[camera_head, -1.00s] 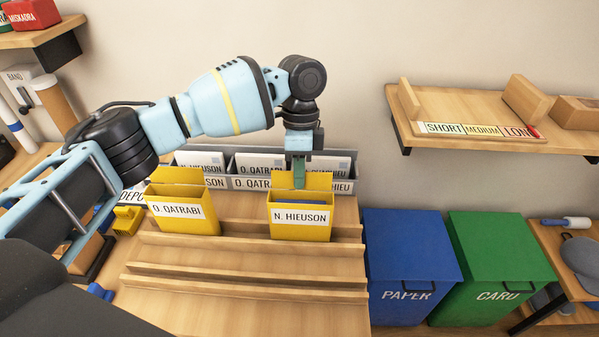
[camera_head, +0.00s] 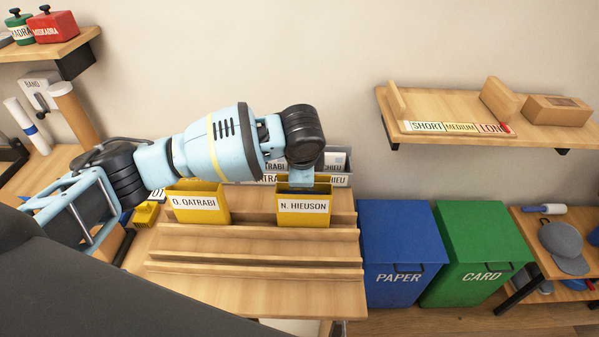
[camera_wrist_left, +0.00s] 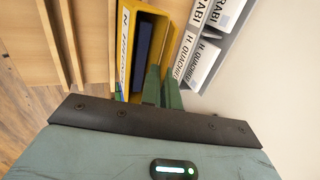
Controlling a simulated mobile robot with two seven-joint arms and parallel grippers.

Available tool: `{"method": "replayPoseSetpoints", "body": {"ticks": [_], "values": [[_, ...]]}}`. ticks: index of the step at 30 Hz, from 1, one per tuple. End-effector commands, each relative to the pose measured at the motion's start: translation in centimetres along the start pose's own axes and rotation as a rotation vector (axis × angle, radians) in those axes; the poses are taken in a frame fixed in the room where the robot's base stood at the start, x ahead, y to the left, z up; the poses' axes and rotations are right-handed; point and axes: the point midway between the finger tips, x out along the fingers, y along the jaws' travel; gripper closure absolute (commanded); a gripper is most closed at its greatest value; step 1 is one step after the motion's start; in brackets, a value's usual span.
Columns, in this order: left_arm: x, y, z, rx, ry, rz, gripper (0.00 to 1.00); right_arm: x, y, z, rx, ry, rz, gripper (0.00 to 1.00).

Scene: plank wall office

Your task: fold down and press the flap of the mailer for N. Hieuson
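The N. Hieuson mailer (camera_head: 304,206) is yellow with a white name label and stands upright in a slot of the wooden rack. In the left wrist view this mailer (camera_wrist_left: 124,60) is open at the top, with dark blue contents (camera_wrist_left: 143,50) inside. Its yellow flap (camera_wrist_left: 183,50) stands up along the rear side. My left gripper (camera_wrist_left: 163,82) has its green fingers close together at the mailer's mouth, beside the flap. Whether they grip the flap is unclear. In the head view the fingertips are hidden. My right gripper is not in view.
The yellow O. Qatrabi mailer (camera_head: 198,204) stands to the left in the same rack (camera_head: 250,262). A grey sorter (camera_head: 343,178) with labelled envelopes is behind. Blue paper (camera_head: 402,245) and green card (camera_head: 478,245) bins stand to the right. The front rack slots are empty.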

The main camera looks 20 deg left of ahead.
Motion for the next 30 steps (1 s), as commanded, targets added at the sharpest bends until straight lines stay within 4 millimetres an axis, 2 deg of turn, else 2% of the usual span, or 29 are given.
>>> {"method": "replayPoseSetpoints", "body": {"ticks": [15, 30], "values": [[0.6, 1.9, 0.1, 0.001, -0.003, -0.442, 1.0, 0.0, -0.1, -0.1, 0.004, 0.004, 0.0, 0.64], [0.9, 2.4, 0.1, 0.002, -0.005, -0.635, 1.0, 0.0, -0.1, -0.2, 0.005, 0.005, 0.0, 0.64]]}}
